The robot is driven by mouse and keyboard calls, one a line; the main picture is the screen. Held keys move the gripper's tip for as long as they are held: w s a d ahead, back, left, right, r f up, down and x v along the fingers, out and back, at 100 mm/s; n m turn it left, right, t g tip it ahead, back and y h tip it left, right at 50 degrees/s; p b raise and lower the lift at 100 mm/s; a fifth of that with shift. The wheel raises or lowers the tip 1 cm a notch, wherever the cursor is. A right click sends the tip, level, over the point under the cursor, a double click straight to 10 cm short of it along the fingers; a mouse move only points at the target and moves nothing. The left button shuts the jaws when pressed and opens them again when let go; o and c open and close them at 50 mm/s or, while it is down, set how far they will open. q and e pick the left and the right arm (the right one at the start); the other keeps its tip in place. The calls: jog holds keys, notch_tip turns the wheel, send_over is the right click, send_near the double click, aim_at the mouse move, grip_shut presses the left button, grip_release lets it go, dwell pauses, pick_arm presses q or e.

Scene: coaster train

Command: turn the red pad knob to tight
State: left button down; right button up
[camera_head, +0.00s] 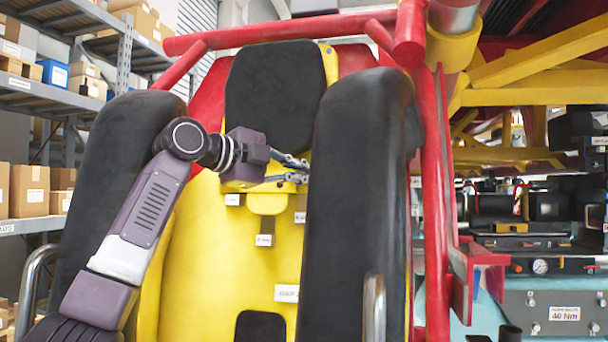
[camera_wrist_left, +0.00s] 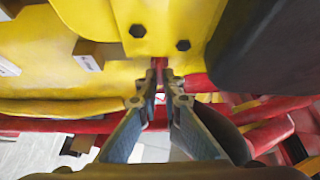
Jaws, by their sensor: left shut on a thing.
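My left gripper (camera_head: 303,170) reaches in from the left to the yellow seat back, just under the black head pad (camera_head: 275,95). In the left wrist view the fingers of the left gripper (camera_wrist_left: 159,85) close on a small red part, the red pad knob (camera_wrist_left: 160,64), below a yellow plate with two dark bolts (camera_wrist_left: 160,38). Most of the knob is hidden between the fingertips, and its turn position cannot be read. In the head view the knob cannot be made out. My right gripper is not in view.
Black side bolsters stand left (camera_head: 105,150) and right (camera_head: 350,190) of the seat, close to the arm. Small white tags (camera_head: 264,240) hang on the seat back. A red frame tube (camera_head: 432,200) runs down at right. Shelves with boxes (camera_head: 28,190) stand at left.

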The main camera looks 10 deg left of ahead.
pick_arm(q)
jog(key=shift+m+g, duration=0.3)
jog(key=shift+m, duration=0.1)
jog(key=c, duration=2.1)
grip_release()
jog(key=v, duration=0.7)
jog(key=shift+s, duration=0.2)
jog(key=shift+w, duration=0.1)
